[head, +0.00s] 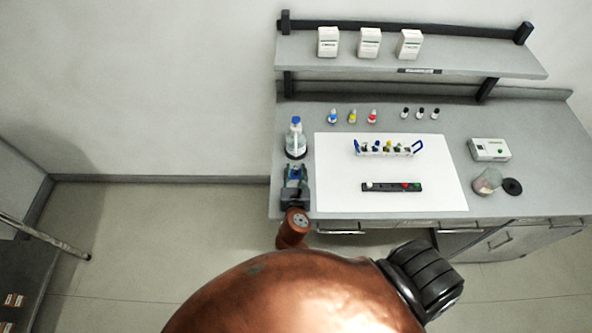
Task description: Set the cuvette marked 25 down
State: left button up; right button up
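No label reading 25 can be made out, so I cannot tell which item is that cuvette. A small rack with blue end handles (388,153) stands on the white mat (335,200) and holds several small vials or cuvettes. A black strip (384,188) with white, red and green spots lies in front of it.
Small coloured bottles (353,117) and dark-capped vials (420,113) line the back. A white device (489,150) and a glass jar (487,182) stand right. White boxes (369,43) sit on the shelf. The mat's front is clear.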

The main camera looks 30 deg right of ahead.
jog(key=shift+s+r, duration=0.1)
jog(key=shift+r, duration=0.05)
jog(key=v, duration=1.2)
jog(key=shift+c, duration=0.3)
dwell(1.5)
